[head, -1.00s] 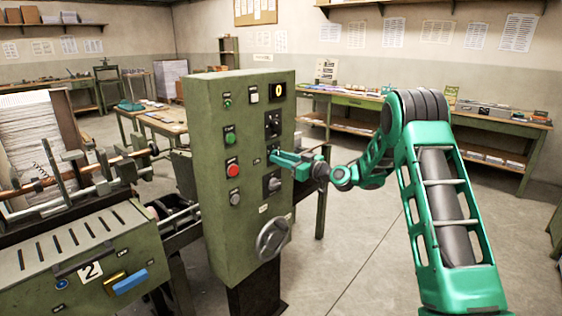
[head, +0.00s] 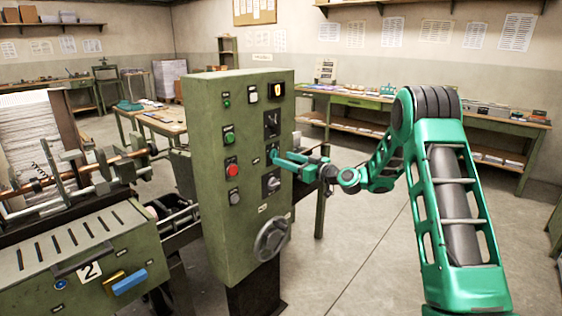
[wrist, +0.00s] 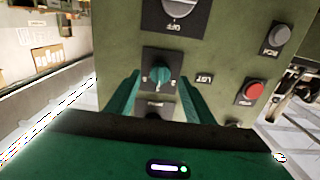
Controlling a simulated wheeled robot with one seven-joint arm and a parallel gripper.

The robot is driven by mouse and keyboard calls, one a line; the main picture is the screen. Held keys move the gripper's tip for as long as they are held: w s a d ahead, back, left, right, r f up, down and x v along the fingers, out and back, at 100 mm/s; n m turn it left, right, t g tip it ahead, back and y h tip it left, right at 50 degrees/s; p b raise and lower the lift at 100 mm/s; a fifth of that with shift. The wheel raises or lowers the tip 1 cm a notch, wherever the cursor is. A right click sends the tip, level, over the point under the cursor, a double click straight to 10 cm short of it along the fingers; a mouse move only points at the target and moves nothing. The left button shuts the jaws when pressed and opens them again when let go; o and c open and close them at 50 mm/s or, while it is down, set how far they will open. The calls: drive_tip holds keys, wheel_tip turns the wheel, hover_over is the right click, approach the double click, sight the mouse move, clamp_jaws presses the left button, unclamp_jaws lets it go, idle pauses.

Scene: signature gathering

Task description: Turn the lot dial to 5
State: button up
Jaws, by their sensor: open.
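The lot dial (wrist: 161,77) is a small teal knob on a black plate, with a "LOT" label (wrist: 204,78) beside it in the wrist view. It is on the green control cabinet (head: 215,190). The marks around the knob are too small to read. My gripper (wrist: 160,97) is open, one finger on each side of the dial in the wrist view. I cannot tell whether the fingers touch the knob.
A switch (head: 271,124) sits above the dial and a grey knob (head: 271,183) below it. A handwheel (head: 271,238) sticks out lower down. Red (head: 233,169) and green (head: 229,138) buttons are to the left. The floor right of the cabinet is clear.

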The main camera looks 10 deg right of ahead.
drive_tip(key=v, duration=0.7)
drive_tip(key=shift+s+d, duration=0.25)
drive_tip(key=shift+d, duration=0.05)
drive_tip(key=s+d+f+m+g+h, duration=0.1)
drive_tip(key=s+d+m+g+h, duration=0.2)
drive_tip(key=s, duration=1.5)
drive_tip(key=s+d+f+m+g+h, duration=0.1)
drive_tip(key=s+d+m+g+h, duration=0.3)
drive_tip(key=s, duration=1.4)
drive_tip(key=s+d+f+m+g+h, duration=0.1)
drive_tip(key=s+d+m+g+h, duration=0.2)
drive_tip(key=s, duration=1.6)
drive_tip(key=d+m+g, duration=0.1)
drive_tip(key=m+g, duration=0.2)
drive_tip(key=g, duration=0.1)
drive_tip(key=shift+d+m+g, duration=0.3)
drive_tip(key=shift+d+g, duration=0.1)
drive_tip(key=shift+w, duration=0.1)
